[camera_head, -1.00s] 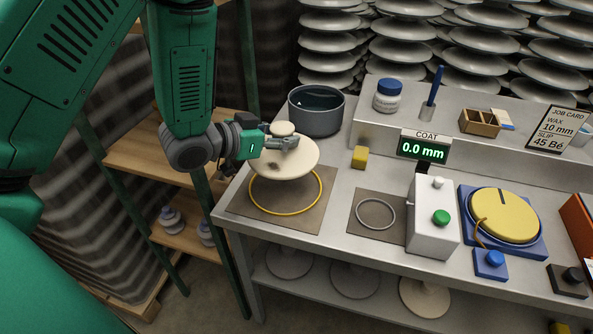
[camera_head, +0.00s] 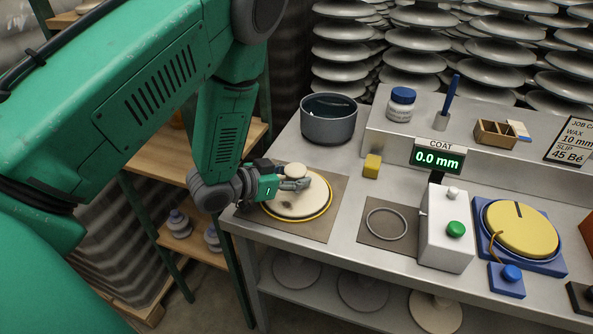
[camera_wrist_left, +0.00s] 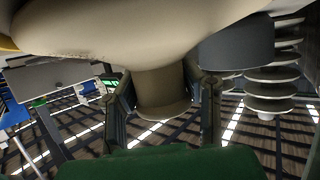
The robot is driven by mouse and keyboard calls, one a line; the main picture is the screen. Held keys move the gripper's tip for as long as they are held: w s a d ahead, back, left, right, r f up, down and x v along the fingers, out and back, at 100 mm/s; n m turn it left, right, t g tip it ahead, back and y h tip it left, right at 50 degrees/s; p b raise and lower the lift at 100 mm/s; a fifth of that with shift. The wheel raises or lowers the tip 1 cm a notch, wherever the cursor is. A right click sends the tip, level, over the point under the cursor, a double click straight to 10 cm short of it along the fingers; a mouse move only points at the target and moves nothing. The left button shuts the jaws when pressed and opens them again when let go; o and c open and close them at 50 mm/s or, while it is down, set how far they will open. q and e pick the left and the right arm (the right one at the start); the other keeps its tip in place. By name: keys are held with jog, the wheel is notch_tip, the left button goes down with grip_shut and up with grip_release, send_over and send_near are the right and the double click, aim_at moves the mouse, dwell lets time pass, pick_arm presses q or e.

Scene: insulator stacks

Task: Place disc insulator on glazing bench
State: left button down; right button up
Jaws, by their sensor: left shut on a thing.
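The cream disc insulator (camera_head: 297,203) sits inside the yellow ring (camera_head: 327,207) on the brown mat (camera_head: 315,232) at the left end of the glazing bench (camera_head: 351,177). It looks level, at or very near the mat; exact contact is hard to tell. My left gripper (camera_head: 296,184) is shut on the insulator's knob at its top. In the left wrist view the insulator (camera_wrist_left: 150,30) fills the top, and its neck stands between the two fingers (camera_wrist_left: 163,105). A dark patch shows on the disc's face. My right gripper is not in view.
A dark pot (camera_head: 329,119) stands behind the mat. A yellow block (camera_head: 372,166), a grey ring (camera_head: 387,224) on a second mat, a white box with a green button (camera_head: 447,228) and a yellow turntable (camera_head: 521,228) lie to the right. A coat display (camera_head: 438,158) reads 0.0 mm.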

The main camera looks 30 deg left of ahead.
pick_arm(q)
jog(key=shift+r, duration=0.1)
jog(key=c, duration=1)
grip_release()
jog(key=shift+c, duration=0.2)
jog(key=shift+s, duration=0.1)
jog(key=v, duration=1.2)
jog(key=shift+p, duration=0.35)
